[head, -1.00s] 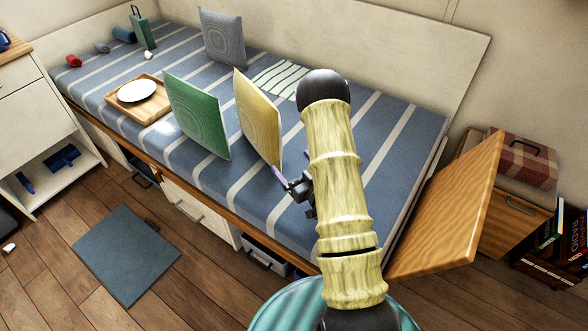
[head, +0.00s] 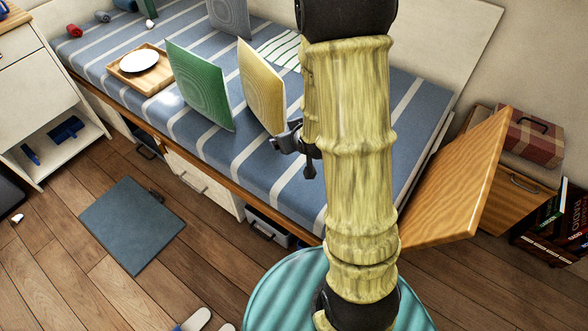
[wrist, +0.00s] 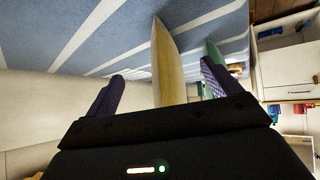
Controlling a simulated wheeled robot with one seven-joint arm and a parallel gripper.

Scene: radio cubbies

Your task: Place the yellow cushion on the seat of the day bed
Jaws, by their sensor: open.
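The yellow cushion (head: 262,88) stands upright on the striped seat of the day bed (head: 232,172), just right of a green cushion (head: 201,86). In the wrist view the yellow cushion (wrist: 167,65) shows edge-on between my two purple fingers, with a gap on each side. My gripper (wrist: 162,85) is open and holds nothing. In the head view my gripper (head: 283,139) is beside the yellow cushion's lower right edge, partly hidden by my arm. My arm also covers part of the seat to the right.
A wooden tray with a white plate (head: 140,61) lies left of the green cushion. A grey cushion (head: 229,18) leans at the back. A striped cloth (head: 282,49) lies behind the yellow cushion. A tilted wooden panel (head: 455,185) stands at the bed's right end.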

